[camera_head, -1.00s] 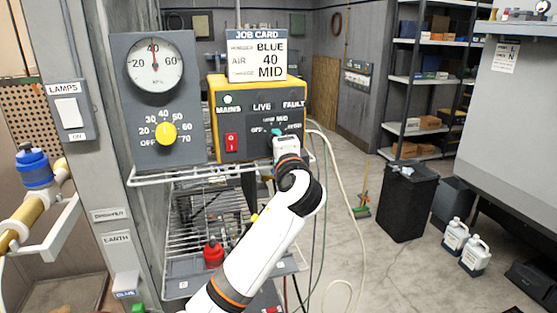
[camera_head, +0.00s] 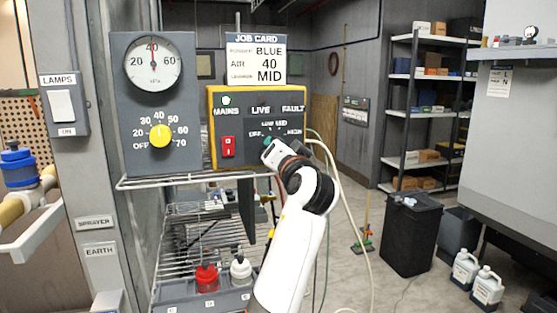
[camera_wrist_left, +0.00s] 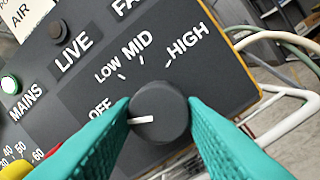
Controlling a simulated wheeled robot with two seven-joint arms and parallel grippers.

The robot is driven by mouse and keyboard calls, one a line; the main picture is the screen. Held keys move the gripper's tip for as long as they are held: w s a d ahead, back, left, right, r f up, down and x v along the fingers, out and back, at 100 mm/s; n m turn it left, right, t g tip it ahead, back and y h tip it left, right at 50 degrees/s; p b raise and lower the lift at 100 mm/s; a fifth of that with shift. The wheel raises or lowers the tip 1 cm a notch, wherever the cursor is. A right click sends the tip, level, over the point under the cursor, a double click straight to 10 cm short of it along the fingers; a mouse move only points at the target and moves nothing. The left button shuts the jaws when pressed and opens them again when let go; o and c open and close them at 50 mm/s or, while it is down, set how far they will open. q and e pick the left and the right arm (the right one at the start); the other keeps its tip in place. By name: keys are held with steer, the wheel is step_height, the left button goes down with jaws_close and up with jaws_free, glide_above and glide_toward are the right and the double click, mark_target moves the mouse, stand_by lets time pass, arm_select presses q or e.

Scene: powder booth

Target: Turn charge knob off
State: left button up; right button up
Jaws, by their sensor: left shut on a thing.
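The charge knob (camera_wrist_left: 163,108) is a round dark knob on the black face of the yellow control box (camera_head: 211,130). My left gripper (camera_wrist_left: 158,115) is shut on it, with one teal finger on each side in the left wrist view. The knob's white pointer line faces left, toward the OFF label (camera_wrist_left: 101,108), away from LOW, MID and HIGH. The left finger partly covers the area by OFF. In the head view, my left gripper (camera_head: 268,145) is at the box's lower right and hides the knob. My right gripper is not in view.
A grey panel with a gauge (camera_head: 152,62) and yellow air knob (camera_head: 160,135) stands left of the box. The job card (camera_head: 257,58) sits on top. A wire shelf (camera_head: 150,182) runs below, with red (camera_head: 206,278) and white (camera_head: 241,270) bottles lower down. Hoses hang at right.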

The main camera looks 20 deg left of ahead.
arm_select(q)
steer(key=shift+f+n, duration=0.2)
steer(key=shift+n, duration=0.3)
steer(key=o, duration=1)
steer(key=shift+r, duration=0.1)
steer(key=shift+b, duration=0.3)
steer(key=r+b+v, duration=0.1)
steer(key=b+v, duration=0.1)
steer(key=v, duration=0.5)
steer(key=shift+s+d+f, duration=0.2)
steer(key=shift+f, duration=0.3)
